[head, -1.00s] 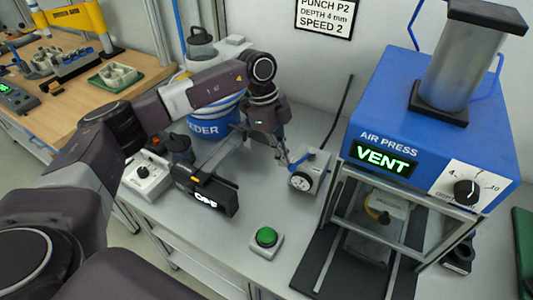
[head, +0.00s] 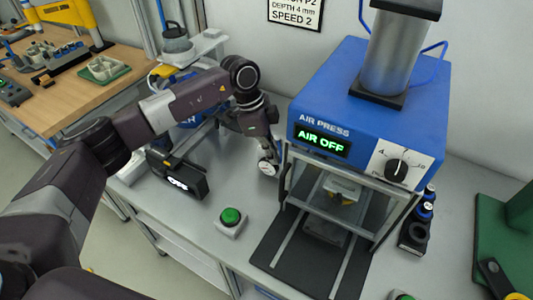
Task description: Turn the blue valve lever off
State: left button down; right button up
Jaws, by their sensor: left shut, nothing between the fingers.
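My left gripper (head: 270,152) points down at the valve unit, beside the press. It is shut and empty. The white dial gauge (head: 266,169) of the valve unit shows just below its fingers. The blue lever is hidden behind my gripper and the press, so I cannot tell its angle or whether the fingers touch it. The blue air press (head: 365,115) stands to the right, and its green display (head: 323,141) reads AIR OFF. My right gripper is not in view.
A green push button (head: 231,217) stands on the grey bench in front. A black knob (head: 397,168) is on the press front. Small dark parts (head: 415,232) stand right of the press.

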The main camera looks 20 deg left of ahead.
pick_arm(q)
jog(key=shift+w+d, duration=0.15)
jog(key=shift+d, duration=0.6)
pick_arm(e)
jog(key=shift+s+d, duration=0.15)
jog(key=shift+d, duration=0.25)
pick_arm(q)
jog(key=shift+a, duration=0.1)
